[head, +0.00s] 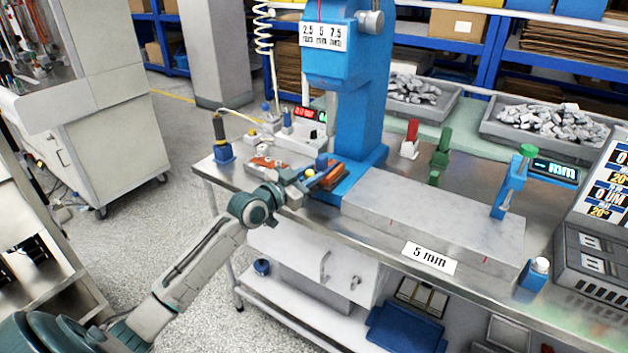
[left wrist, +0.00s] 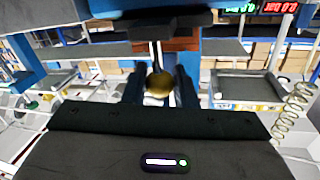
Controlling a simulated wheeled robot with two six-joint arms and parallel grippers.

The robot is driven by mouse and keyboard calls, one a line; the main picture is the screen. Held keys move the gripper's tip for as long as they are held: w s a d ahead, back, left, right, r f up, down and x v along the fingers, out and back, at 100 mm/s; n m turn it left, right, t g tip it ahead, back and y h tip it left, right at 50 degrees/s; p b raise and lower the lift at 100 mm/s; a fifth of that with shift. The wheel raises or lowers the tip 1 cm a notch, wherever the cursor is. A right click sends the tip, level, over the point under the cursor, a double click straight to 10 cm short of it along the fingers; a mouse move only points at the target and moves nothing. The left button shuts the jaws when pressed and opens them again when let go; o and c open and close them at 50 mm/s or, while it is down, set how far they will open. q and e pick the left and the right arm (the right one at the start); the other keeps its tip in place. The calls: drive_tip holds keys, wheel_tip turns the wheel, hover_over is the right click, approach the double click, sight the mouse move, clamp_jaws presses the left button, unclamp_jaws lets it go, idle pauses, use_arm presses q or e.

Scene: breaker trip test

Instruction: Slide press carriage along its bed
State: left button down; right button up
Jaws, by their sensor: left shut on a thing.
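A tall blue press (head: 360,85) stands at the left end of a long grey stone bed (head: 430,215) on the metal bench. A low blue-and-orange block (head: 330,181) sits at the press's foot; I cannot tell which part is the carriage. My left gripper (head: 308,180) is at this block, shut on a knob. In the left wrist view a brass-coloured ball knob (left wrist: 160,83) on a thin stem shows between the fingers of my left gripper (left wrist: 160,92). The fingers partly hide the block in the head view. My right gripper is not in view.
A blue upright with a green knob (head: 527,150) stands toward the bed's right end. The bed top between it and the press is clear. A "5 mm" label (head: 429,258) is at the front edge. Grey trays of metal parts (head: 545,125) stand behind.

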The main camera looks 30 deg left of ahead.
use_arm(q)
drive_tip(key=shift+a, duration=0.1)
idle(0.3)
drive_tip(key=c, duration=1.3)
unclamp_jaws()
drive_tip(key=shift+o, duration=0.3)
drive_tip(key=shift+a, duration=0.25)
drive_tip(key=shift+s, duration=0.1)
